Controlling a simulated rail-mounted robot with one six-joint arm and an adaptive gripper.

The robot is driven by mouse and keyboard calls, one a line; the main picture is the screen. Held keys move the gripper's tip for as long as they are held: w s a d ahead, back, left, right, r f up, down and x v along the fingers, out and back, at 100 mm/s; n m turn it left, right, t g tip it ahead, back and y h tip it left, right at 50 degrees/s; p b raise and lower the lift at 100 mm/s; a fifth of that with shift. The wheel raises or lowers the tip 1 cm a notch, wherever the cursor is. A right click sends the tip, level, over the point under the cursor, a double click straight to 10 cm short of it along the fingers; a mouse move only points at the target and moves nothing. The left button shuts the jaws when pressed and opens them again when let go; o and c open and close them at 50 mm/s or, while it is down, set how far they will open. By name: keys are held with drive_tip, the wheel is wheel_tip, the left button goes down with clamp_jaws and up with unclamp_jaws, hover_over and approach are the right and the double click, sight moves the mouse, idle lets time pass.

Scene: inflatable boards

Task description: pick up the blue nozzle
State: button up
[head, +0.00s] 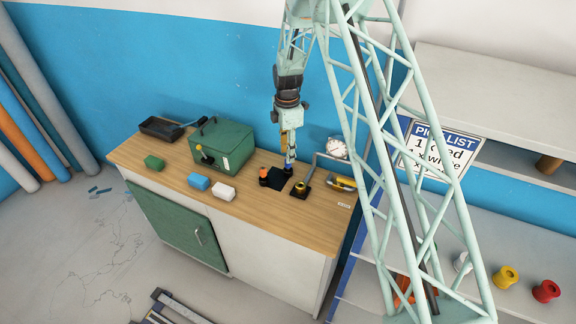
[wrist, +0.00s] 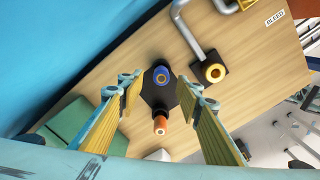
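The blue nozzle (wrist: 161,77) stands on a black pad (wrist: 152,97) on the wooden bench. In the head view the blue nozzle (head: 289,169) shows just under my gripper (head: 288,152), partly hidden by it. In the wrist view my gripper (wrist: 162,88) is open, its two yellow-and-teal fingers apart on the left and right. The blue nozzle lies between their lines, near the tips, and nothing is held. I cannot tell how far the tips are above it.
An orange nozzle (wrist: 160,125) stands on the same pad, close to the blue one. A bent grey pipe with a brass-ringed black fitting (wrist: 213,72) is to the right. A green box (head: 222,146), small blocks and a gauge (head: 337,148) are also on the bench.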

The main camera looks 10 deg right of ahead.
sight(288, 167)
drive_tip(key=shift+f, duration=0.2)
drive_tip(key=shift+s+d+f+p, duration=0.1)
drive_tip(key=shift+f+p, duration=0.6)
drive_tip(key=shift+f, duration=1.7)
drive_tip(key=c, duration=0.9)
